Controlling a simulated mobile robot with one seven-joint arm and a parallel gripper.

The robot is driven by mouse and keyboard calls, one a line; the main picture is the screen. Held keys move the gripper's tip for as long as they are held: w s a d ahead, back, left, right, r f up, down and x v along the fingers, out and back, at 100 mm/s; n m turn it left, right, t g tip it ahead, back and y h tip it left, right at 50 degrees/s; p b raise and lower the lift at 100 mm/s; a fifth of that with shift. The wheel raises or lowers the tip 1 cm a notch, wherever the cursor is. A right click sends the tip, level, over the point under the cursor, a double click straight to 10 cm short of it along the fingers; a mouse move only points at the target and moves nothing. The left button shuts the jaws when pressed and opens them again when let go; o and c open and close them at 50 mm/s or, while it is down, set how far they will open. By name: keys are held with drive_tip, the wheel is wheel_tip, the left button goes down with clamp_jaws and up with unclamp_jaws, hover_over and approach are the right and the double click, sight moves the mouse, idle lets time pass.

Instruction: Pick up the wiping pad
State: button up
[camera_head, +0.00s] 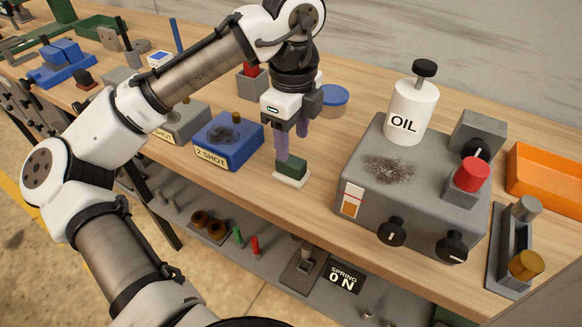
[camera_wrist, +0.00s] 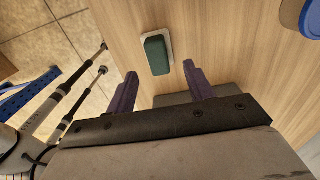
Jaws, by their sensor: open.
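The wiping pad (camera_head: 292,168) is a small dark green block on a white base, lying on the wooden table near its front edge. In the wrist view the green pad (camera_wrist: 157,55) sits just beyond my fingertips, roughly between them sideways. My gripper (camera_head: 291,146) points down over the pad with purple fingers spread apart; one finger overlaps the pad's left side in the head view. In the wrist view my gripper (camera_wrist: 158,72) is open with nothing between the fingers. I cannot tell the exact height gap.
A grey machine (camera_head: 348,165) with dark smudges, knobs and an OIL bottle (camera_head: 408,112) stands to the right. A blue box (camera_head: 240,152) labelled 2 SHOT is to the left. A blue-lidded jar (camera_head: 333,98) stands behind. The table's front edge is close to the pad.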

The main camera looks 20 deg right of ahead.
sight(291, 160)
wheel_tip(291, 160, down, 6)
drive_tip(key=shift+a+f+p, duration=0.15)
drive_tip(key=shift+f+p, duration=0.1)
drive_tip(key=shift+p, duration=0.15)
clamp_jaws()
wheel_tip(291, 160, up, 20)
idle(0.7)
